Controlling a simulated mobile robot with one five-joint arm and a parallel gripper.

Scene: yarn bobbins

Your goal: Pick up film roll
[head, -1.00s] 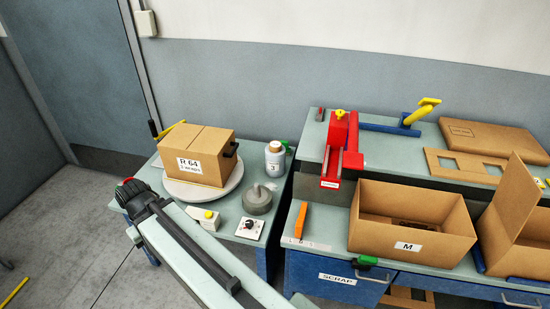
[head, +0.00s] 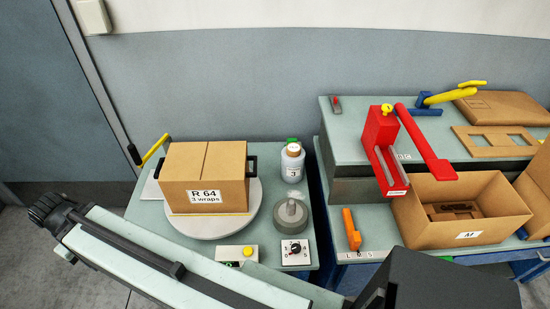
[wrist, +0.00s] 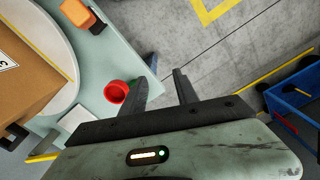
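The film roll (head: 292,164) looks like a pale upright cylinder with a brown core top and a small label. It stands on the grey-green table, behind the grey round weight and right of the boxed turntable. I cannot make it out in the wrist view. My gripper (wrist: 161,74) shows two dark fingers spread apart with nothing between them. They point past the table edge, over the grey floor. The fingertips do not show in the head view.
A carton (head: 205,178) labelled R 64 sits on the round turntable (head: 236,226). A grey weight (head: 291,217) and a knob panel (head: 295,252) stand in front of the roll. A red cup-like piece (wrist: 117,92) is close to the left finger. A blue cart (wrist: 295,100) stands right.

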